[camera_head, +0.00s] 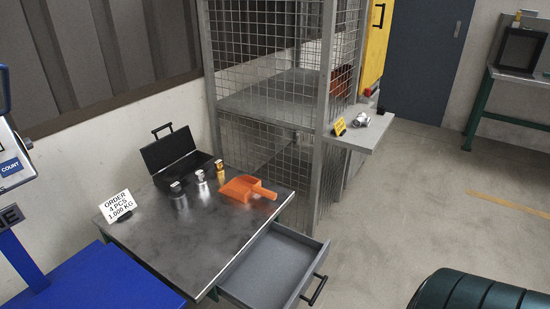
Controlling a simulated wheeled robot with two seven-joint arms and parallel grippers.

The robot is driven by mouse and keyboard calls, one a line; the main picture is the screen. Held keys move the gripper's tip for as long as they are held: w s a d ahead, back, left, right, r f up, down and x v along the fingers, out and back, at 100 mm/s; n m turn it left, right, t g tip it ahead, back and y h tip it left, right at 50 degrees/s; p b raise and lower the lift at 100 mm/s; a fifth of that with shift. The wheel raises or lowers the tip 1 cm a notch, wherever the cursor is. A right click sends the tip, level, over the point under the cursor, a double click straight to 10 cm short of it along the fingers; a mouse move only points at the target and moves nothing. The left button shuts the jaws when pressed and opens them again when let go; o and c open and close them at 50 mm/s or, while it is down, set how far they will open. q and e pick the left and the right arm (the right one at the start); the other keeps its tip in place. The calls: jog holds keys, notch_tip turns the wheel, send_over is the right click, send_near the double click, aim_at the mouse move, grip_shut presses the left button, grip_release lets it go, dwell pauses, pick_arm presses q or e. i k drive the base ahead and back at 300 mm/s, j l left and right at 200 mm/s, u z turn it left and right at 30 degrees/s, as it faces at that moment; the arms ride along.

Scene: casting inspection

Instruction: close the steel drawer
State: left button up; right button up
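The steel drawer (271,268) is pulled out of the right side of the steel-topped table (225,232). Its grey inside looks empty. A black bar handle (315,290) is on its front, facing the lower right. Neither of my grippers shows in the head view, so I cannot tell where they are relative to the drawer.
The tabletop holds an open black case (178,153), several small metal weights (201,180), an orange scoop (247,189) and an order sign (117,206). A wire cage (258,60) stands behind. A dark green ribbed object (480,292) is at lower right. Floor (400,215) between is clear.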

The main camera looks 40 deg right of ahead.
aim_at(277, 270)
jog(key=z, duration=1.6)
